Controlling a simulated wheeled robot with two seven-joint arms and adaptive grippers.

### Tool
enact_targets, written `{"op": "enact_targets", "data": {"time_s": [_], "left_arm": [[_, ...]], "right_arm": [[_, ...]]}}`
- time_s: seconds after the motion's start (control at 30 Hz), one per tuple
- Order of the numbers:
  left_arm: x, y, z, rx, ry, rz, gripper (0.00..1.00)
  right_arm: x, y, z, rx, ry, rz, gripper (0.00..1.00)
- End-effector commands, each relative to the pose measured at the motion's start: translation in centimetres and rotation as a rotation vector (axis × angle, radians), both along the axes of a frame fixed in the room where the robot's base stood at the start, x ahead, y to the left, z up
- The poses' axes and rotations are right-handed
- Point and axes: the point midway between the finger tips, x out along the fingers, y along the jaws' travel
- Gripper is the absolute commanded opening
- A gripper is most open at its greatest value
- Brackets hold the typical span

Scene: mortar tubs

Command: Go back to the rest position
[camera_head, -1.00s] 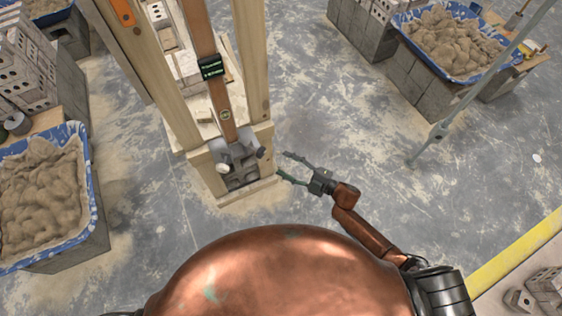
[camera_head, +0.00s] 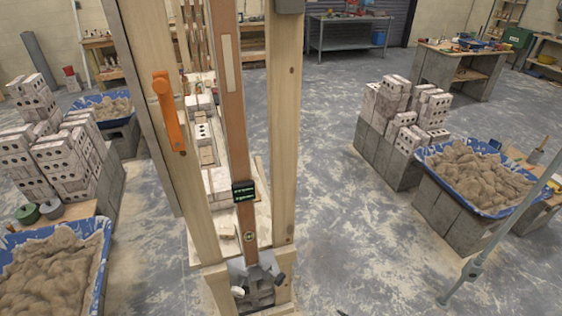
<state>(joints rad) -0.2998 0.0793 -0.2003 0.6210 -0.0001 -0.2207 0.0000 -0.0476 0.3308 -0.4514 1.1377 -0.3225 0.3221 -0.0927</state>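My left gripper is not in view in the head view. Of my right gripper, only a small dark tip (camera_head: 342,312) seems to show at the bottom edge, right of the foot of the wooden frame. The rest of it is cut off, so I cannot tell whether it is open or shut. No held object shows.
A tall wooden frame (camera_head: 283,120) with a brown upright board (camera_head: 228,110) stands close in front. Blue mortar tubs (camera_head: 497,212) (camera_head: 100,262) stand on blocks at both sides. Stacked bricks (camera_head: 60,150) stand left. A grey pole (camera_head: 500,232) slants at right. Floor between is clear.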

Motion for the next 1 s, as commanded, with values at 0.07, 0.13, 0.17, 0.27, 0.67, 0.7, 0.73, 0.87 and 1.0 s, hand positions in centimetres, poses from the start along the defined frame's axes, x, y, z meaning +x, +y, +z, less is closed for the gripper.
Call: {"op": "enact_targets", "data": {"time_s": [0.07, 0.13, 0.17, 0.27, 0.67, 0.7, 0.73, 0.87, 1.0], "left_arm": [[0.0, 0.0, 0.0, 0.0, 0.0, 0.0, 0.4], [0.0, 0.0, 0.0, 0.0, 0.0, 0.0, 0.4], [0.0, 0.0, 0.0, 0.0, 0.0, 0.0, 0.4], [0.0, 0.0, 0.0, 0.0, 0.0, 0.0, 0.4], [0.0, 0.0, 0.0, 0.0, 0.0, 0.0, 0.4], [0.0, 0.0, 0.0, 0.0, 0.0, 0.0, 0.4], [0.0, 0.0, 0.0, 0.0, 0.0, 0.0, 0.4], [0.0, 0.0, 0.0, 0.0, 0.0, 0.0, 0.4], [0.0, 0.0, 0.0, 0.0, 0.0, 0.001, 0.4]], "right_arm": [[-2.9, -2.6, -4.7, -0.001, 0.117, -0.099, 0.55], [-5.7, -4.8, -8.3, -0.001, 0.214, -0.182, 0.55], [-7.1, -5.6, -9.9, -0.002, 0.257, -0.217, 0.55], [-12.2, -8.1, -14.6, -0.003, 0.395, -0.327, 0.55], [-37.6, -12.4, -27.1, -0.002, 0.929, -0.714, 0.55], [-40.1, -12.4, -27.7, -0.002, 0.974, -0.744, 0.55], [-41.9, -12.3, -28.1, -0.002, 1.007, -0.765, 0.55], [-47.7, -12.0, -29.0, -0.002, 1.115, -0.835, 0.55], [-50.8, -11.6, -29.3, -0.001, 1.172, -0.871, 0.55]]}}
